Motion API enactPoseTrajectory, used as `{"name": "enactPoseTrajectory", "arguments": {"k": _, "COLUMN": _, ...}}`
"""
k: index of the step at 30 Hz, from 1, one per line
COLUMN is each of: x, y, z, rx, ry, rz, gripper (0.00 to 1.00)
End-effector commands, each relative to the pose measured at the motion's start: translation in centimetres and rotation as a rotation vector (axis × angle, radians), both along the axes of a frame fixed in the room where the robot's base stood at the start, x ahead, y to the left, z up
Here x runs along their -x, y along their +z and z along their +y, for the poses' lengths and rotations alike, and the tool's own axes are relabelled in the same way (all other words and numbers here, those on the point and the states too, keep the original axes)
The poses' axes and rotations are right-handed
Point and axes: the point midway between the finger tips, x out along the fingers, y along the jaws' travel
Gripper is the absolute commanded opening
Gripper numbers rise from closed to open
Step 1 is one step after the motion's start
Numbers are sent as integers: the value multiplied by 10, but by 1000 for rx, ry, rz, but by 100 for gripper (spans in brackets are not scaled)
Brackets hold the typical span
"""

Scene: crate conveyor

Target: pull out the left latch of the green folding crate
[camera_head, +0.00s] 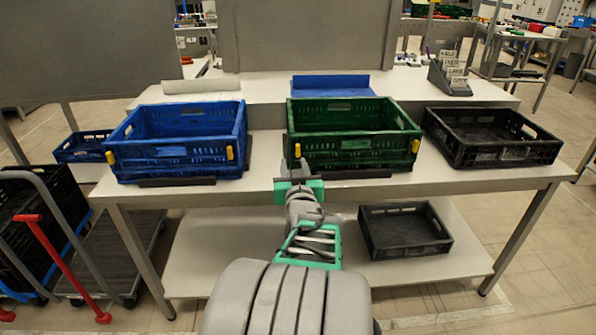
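The green folding crate (352,158) stands upright and unfolded on the grey table. Its left yellow latch (297,150) shows at the front left corner, just above my gripper. Its right yellow latch (415,146) shows at the front right corner. My gripper (300,166) is at the crate's front left corner, right below the left latch in the picture. Its fingers are small and seen from behind, so I cannot tell whether they are open or touch the latch.
A blue crate (180,155) with yellow latches stands to the left, a black crate (495,154) to the right, both on the table (450,182). Another black crate (405,243) lies on the lower shelf. A red-handled cart (55,255) stands at left. The table's front strip is mostly clear.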

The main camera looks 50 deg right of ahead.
Motion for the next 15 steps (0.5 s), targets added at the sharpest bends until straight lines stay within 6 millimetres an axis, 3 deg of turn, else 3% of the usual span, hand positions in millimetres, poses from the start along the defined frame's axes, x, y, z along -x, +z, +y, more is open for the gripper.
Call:
{"name": "enactPoseTrajectory", "arguments": {"k": 2, "x": 12, "y": 0, "z": -13, "rx": 27, "ry": -35, "rz": -29, "gripper": 35}}
{"name": "enactPoseTrajectory", "arguments": {"k": 4, "x": 9, "y": 4, "z": -19, "rx": 33, "ry": -41, "rz": -35, "gripper": 35}}
{"name": "enactPoseTrajectory", "arguments": {"k": 15, "x": -34, "y": 5, "z": -66, "rx": 32, "ry": -38, "rz": -33, "gripper": 35}}
